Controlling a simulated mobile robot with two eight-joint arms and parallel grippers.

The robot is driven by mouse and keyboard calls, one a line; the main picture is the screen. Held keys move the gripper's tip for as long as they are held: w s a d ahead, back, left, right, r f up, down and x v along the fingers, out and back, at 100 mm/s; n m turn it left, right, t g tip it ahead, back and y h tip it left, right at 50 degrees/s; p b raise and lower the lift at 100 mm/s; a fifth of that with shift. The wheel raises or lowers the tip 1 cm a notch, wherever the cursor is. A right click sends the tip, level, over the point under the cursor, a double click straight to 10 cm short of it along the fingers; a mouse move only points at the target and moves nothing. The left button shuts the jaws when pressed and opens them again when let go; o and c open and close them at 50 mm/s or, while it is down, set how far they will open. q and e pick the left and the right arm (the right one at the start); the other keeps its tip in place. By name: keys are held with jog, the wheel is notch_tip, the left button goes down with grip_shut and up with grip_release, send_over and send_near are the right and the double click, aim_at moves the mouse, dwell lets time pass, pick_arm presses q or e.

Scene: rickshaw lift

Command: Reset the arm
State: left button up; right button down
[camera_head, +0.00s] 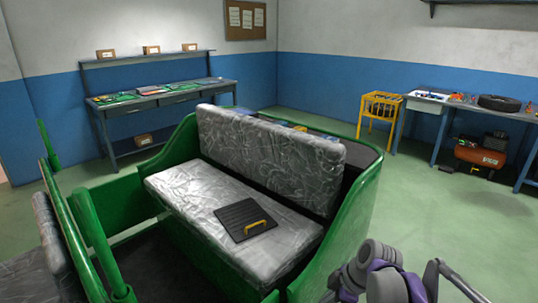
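Part of my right arm (385,278), grey and purple, shows at the bottom edge right of centre, in front of the rickshaw's right side. No gripper fingertips can be made out on it, so I cannot tell whether the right gripper is open or shut. My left arm and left gripper are not in view. The green rickshaw (362,215) fills the middle and left, with a silvery seat cushion (185,185) and a patterned backrest (265,155). A black square plate with a yellow handle (240,212) lies flat on the cushion.
A blue-grey workbench (165,98) with green items stands at the back left. A yellow stool (379,106) stands at the back right beside another bench (450,103) holding a white tray and a tyre (499,103). An orange tank (480,156) sits below.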

jog(key=s+d+r+m+t+h+p, duration=0.1)
jog(key=s+m+h+p, duration=0.1)
jog(key=s+m, duration=0.5)
jog(key=s+d+r+m+t+h+p, duration=0.1)
jog(key=s+m+p, duration=0.3)
jog(key=s+m, duration=0.4)
jog(key=s+d+t+h, duration=0.1)
jog(key=s, duration=0.4)
jog(key=shift+s+d, duration=0.15)
jog(key=shift+s, duration=0.2)
jog(key=shift+r, duration=0.1)
